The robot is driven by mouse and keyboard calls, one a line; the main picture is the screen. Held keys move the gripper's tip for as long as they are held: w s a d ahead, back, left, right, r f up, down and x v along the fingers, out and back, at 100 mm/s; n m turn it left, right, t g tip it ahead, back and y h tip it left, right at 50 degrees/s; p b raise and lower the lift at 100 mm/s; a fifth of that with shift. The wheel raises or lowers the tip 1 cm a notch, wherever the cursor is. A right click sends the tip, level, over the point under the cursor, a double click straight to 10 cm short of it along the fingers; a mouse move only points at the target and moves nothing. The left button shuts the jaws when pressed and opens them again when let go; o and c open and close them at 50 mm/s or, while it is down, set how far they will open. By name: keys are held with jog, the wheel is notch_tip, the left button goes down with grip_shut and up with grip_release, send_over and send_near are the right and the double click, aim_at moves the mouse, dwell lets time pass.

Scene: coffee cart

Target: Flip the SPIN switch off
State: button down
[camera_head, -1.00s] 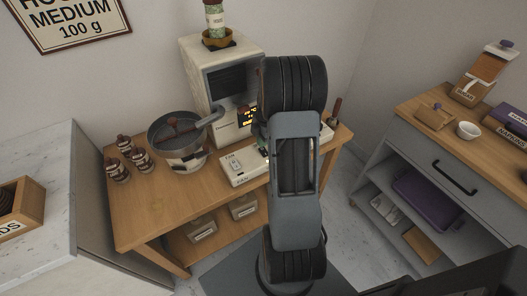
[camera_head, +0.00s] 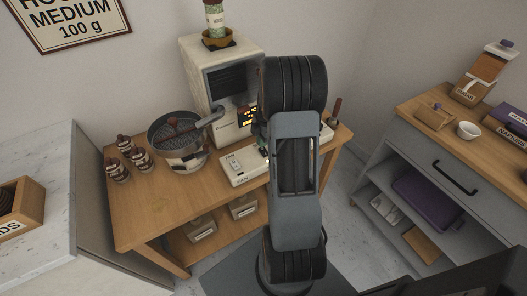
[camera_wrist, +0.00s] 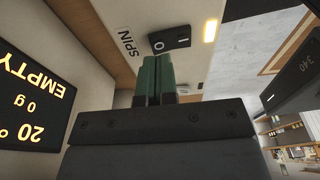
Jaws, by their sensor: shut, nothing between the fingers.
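The SPIN switch (camera_wrist: 170,39) is a black rocker with O and I marks on a pale panel, at the top middle of the wrist view. The word SPIN is printed beside it, and an amber lamp (camera_wrist: 210,26) glows on its other side. My gripper (camera_wrist: 158,62) shows green fingertips held together and empty. The tips are right by the O end of the rocker; I cannot tell whether they touch it.
A display (camera_wrist: 32,98) reading EMPTY, 0 g and 20° is left of my gripper. A dark box marked 340 (camera_wrist: 299,72) is at right. In the head view, a FAN switch panel (camera_head: 237,168) and a metal pan (camera_head: 183,152) stand on the wooden cart (camera_head: 150,215).

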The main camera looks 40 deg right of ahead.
aim_at(262, 149)
jog(key=shift+f+b, duration=0.95)
jog(key=shift+f, duration=0.2)
dwell(0.4)
jog(key=shift+r, duration=0.1)
jog(key=shift+r+p, duration=2.25)
jog(key=shift+r, duration=1.25)
